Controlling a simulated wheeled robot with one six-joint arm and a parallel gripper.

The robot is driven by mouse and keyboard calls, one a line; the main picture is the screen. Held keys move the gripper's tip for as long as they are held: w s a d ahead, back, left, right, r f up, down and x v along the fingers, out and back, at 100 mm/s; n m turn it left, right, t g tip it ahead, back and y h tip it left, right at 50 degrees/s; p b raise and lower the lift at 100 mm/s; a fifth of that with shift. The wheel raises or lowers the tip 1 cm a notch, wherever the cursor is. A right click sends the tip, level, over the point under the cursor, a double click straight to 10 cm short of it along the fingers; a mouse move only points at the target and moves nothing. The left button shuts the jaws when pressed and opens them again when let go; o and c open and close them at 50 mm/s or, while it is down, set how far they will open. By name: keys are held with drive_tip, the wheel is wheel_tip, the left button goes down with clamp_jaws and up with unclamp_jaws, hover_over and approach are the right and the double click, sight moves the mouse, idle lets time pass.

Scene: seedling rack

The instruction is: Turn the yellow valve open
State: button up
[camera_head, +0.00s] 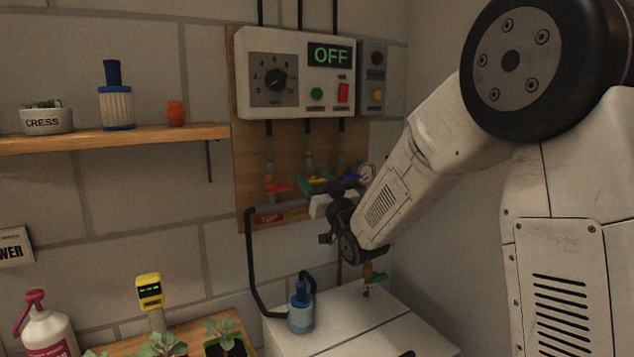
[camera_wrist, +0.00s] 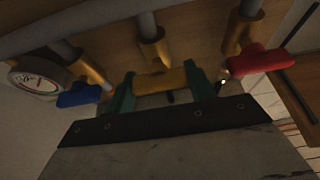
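The yellow valve (camera_wrist: 160,81) has a short bar handle on a brass pipe fitting, in the middle of the wrist view. The handle lies crosswise there. My gripper (camera_wrist: 161,88) has its two green fingers at the two ends of this handle, with no clear gap on either side, so it looks shut on it. In the head view my gripper (camera_head: 319,184) is at the row of valves below the control box, and its fingers mostly hide the yellow valve.
A red valve (camera_wrist: 256,60) and a blue valve (camera_wrist: 79,95) flank the yellow one closely. A round gauge (camera_wrist: 38,78) sits beside the blue valve. The control box (camera_head: 243,105) above reads OFF. A blue bottle (camera_head: 301,312) stands on the white cabinet (camera_head: 345,322) below.

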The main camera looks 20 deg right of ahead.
drive_tip(key=shift+n, duration=0.5)
drive_tip(key=n+g+y, duration=0.1)
drive_tip(key=n+y, duration=0.2)
drive_tip(key=n, duration=0.2)
drive_tip(key=shift+a+n+g+y, duration=0.1)
drive_tip(key=shift+n+g+y, duration=0.5)
drive_tip(key=shift+n, duration=1)
drive_tip(key=shift+n+g+y, duration=0.5)
drive_tip(key=shift+n+y, duration=0.1)
drive_tip(key=shift+n, duration=1)
drive_tip(key=shift+f, duration=0.1)
drive_tip(key=o, duration=1)
